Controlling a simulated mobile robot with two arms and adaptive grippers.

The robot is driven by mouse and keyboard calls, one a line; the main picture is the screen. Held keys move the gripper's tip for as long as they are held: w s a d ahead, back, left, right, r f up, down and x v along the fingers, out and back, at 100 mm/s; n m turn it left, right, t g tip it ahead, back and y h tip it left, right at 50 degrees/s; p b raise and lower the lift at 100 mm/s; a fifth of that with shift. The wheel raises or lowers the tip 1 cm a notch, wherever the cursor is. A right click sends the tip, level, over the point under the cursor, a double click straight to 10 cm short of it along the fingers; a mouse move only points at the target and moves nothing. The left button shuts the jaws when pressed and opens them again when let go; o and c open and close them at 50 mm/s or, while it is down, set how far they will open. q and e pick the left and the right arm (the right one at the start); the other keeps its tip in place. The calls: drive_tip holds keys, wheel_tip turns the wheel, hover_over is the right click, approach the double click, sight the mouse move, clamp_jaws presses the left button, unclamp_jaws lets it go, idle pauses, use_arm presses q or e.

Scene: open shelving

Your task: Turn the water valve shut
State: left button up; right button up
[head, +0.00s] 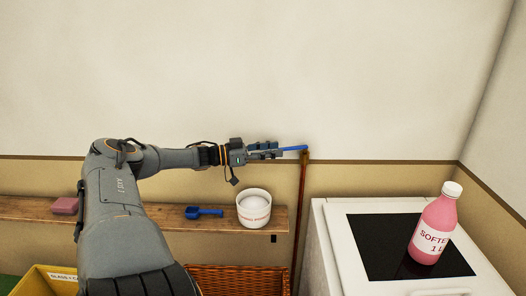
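The water valve has a blue lever handle (293,148) at the top of a thin copper-brown pipe (302,205) against the wall. The handle lies nearly level, crosswise to the upright pipe, and points left from it. My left gripper (277,150) comes in from the left at the free end of the handle. Its fingers overlap that end and look close together. Whether they are clamped on the handle cannot be made out at this size. My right gripper is not in view.
A wooden shelf (225,219) below my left arm holds a white tub (254,213), a blue scoop (204,212) and a pink block (65,206). A pink bottle (434,229) stands on the white appliance (338,235) at right. A wicker basket (237,279) and yellow bin (35,284) are below.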

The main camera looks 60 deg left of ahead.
use_arm(q)
drive_tip(key=shift+v, duration=1.35)
